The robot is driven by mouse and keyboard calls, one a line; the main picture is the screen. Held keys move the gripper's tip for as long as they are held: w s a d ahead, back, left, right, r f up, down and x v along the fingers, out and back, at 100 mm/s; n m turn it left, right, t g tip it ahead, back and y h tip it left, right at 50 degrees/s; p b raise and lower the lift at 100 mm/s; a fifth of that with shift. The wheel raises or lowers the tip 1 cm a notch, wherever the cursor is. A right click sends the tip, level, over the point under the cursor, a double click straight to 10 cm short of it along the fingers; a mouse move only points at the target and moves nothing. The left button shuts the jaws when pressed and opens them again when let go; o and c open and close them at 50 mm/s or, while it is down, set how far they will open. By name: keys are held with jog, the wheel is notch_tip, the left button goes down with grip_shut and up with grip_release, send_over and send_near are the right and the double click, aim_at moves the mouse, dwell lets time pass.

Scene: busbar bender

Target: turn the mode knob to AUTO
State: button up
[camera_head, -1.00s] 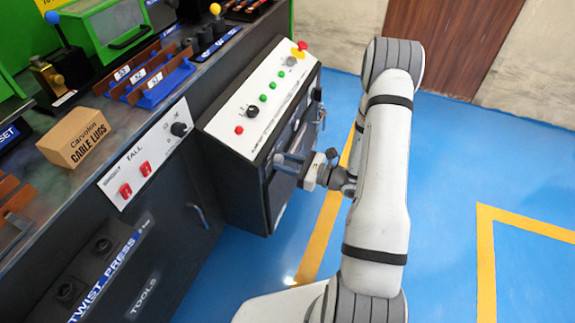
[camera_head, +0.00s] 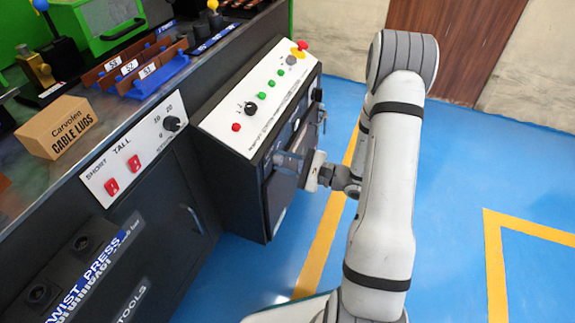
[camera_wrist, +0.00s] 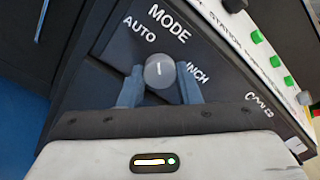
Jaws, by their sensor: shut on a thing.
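The round grey mode knob (camera_wrist: 159,71) is in the middle of the wrist view, on a dark panel face under the word MODE. AUTO is printed to its upper left and INCH to its right. The pale mark on the knob runs nearly upright in the picture, between the two words and nearer AUTO's direction. My gripper (camera_wrist: 160,80) has one finger on each side of the knob and is shut on it. In the head view my gripper (camera_head: 290,160) is at the front face of the control box (camera_head: 232,142); the knob is hidden there.
The box's sloped top carries green buttons (camera_head: 262,96), a black knob (camera_head: 250,108), a red button (camera_head: 236,127) and a red emergency stop (camera_head: 300,46). A bench with a cable-lugs carton (camera_head: 58,128) stands left. The blue floor at right is clear.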

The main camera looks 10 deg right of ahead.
jog(key=shift+s+a+n, duration=0.15)
jog(key=shift+n, duration=0.15)
jog(key=o, duration=0.8)
jog(key=shift+c, duration=0.2)
jog(key=shift+o, duration=1.1)
jog(key=shift+d, duration=0.2)
jog(key=p+v, duration=0.1)
jog(key=v, duration=0.6)
jog(key=shift+d+p, duration=0.2)
jog(key=shift+p, duration=0.2)
jog(key=shift+s+r, duration=0.1)
jog(key=shift+s, duration=0.05)
